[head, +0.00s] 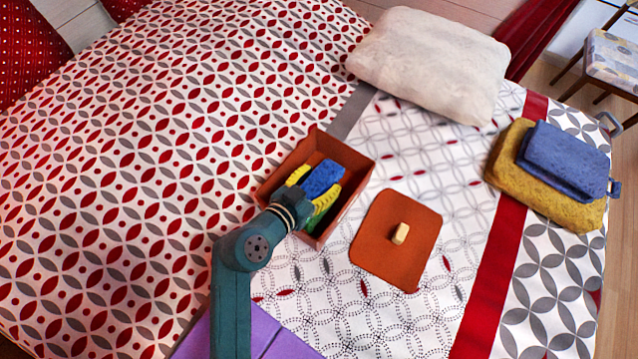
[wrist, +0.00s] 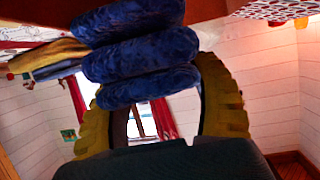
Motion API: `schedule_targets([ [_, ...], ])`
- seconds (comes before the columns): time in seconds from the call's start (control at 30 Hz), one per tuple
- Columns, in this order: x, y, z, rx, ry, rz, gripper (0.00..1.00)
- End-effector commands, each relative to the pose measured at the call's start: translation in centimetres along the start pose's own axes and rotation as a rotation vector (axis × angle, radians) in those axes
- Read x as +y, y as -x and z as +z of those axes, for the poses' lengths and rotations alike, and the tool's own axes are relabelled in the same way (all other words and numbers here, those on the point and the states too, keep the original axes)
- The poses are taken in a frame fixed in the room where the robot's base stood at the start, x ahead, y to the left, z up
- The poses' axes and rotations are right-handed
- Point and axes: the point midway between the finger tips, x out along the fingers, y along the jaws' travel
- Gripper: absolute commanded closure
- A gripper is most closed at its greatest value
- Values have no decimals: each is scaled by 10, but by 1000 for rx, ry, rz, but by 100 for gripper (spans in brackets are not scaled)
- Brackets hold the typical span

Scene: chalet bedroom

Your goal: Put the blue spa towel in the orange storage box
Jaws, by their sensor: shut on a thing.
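The blue spa towel (head: 322,178) is a folded blue bundle, held between the yellow fingers of my gripper (head: 316,187). It shows over the opening of the orange storage box (head: 337,223) in the head view; I cannot tell how far it is above or inside the box. In the wrist view the towel (wrist: 140,55) appears as thick blue folds at the fingertips of my gripper (wrist: 160,85). The box stands uncovered on the bed, its near side partly hidden by my arm.
An orange lid (head: 380,251) with a pale knob lies right of the box. A blue folded towel (head: 565,158) rests on a yellow one (head: 520,185) at the right. A cream cushion (head: 430,62) lies behind. Patterned bedcover left of the box is clear.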

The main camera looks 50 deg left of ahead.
Motion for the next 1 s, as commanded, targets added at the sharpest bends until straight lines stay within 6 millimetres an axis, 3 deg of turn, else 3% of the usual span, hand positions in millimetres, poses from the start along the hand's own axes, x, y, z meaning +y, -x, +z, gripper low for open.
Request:
schedule_targets([
  [0.3,0,-22,51,3,-1,1,75],
  [1.0,0,-27,62,4,-3,0,75],
])
